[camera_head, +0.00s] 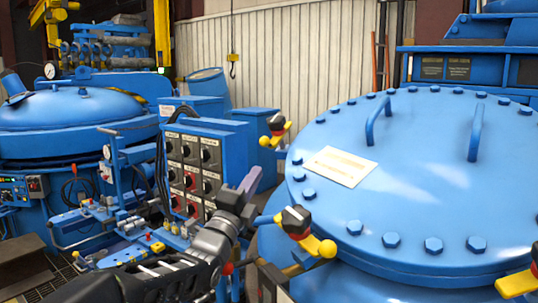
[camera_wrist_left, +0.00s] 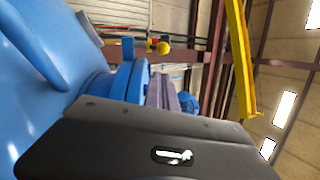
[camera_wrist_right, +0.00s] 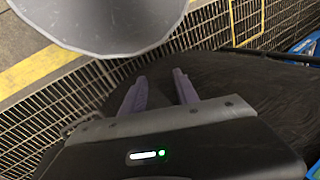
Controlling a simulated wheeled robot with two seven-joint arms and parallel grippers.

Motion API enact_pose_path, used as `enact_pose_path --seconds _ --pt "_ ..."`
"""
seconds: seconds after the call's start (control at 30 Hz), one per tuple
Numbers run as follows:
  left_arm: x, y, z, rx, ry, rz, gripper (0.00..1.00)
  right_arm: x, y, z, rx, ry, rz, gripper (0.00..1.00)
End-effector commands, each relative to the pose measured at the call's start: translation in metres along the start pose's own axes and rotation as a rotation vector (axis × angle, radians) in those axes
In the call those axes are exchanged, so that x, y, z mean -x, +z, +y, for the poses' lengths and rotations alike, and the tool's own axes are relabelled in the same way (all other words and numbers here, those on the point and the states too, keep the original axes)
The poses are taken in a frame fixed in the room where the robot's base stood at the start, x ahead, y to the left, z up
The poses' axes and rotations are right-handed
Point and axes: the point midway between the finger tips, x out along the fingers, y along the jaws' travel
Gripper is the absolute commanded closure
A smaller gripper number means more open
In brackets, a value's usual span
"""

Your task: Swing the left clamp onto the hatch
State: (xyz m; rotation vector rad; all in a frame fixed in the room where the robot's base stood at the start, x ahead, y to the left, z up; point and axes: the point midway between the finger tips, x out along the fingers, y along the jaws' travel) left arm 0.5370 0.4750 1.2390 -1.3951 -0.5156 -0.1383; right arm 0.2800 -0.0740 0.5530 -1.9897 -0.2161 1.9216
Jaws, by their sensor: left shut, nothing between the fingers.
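The hatch (camera_head: 420,170) is a large blue domed lid with bolts around its rim and two handles, filling the right of the head view. A yellow clamp (camera_head: 318,245) with a black knob and red collar stands at its near left rim. A second such clamp (camera_head: 277,129) is at the far left rim, and a third (camera_head: 518,284) is cut off at the lower right. I cannot tell whether they touch the lid. My left gripper (camera_head: 246,186) is shut and empty, left of the rim between the two left clamps. My right gripper (camera_wrist_right: 160,90) is open and empty.
A blue control box (camera_head: 205,160) with several black knobs stands just behind my left gripper. Another blue round vessel (camera_head: 70,110) is at the left. The right wrist view shows grating (camera_wrist_right: 60,100), a yellow floor stripe (camera_wrist_right: 30,72) and a grey rounded object (camera_wrist_right: 100,20).

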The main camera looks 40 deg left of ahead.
Motion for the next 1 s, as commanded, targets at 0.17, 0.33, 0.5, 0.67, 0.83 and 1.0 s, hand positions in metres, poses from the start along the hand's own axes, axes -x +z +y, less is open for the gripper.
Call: enact_pose_path --seconds 0.17,0.33,0.5,0.67,0.83,1.0 --pt "-0.011 0.000 -0.001 0.000 0.000 0.001 1.00 0.005 0.000 -0.002 0.000 0.000 0.001 0.64" --pt "-0.034 0.000 -0.002 0.000 0.001 0.001 1.00 0.014 0.000 -0.006 0.000 0.000 0.001 0.64" --pt "-0.064 0.000 -0.003 -0.001 0.002 0.001 1.00 0.025 0.000 -0.010 0.000 0.000 0.000 0.64" --pt "-0.087 0.000 -0.002 -0.001 0.001 0.000 1.00 0.034 0.000 -0.013 0.000 0.000 -0.001 0.64" --pt "-0.099 0.000 -0.001 0.000 0.000 0.000 1.00 0.037 0.000 -0.015 0.000 0.000 -0.001 0.64" --pt "-0.100 0.000 0.000 0.000 0.000 0.000 1.00 0.036 0.000 -0.014 0.000 0.000 -0.001 0.64"
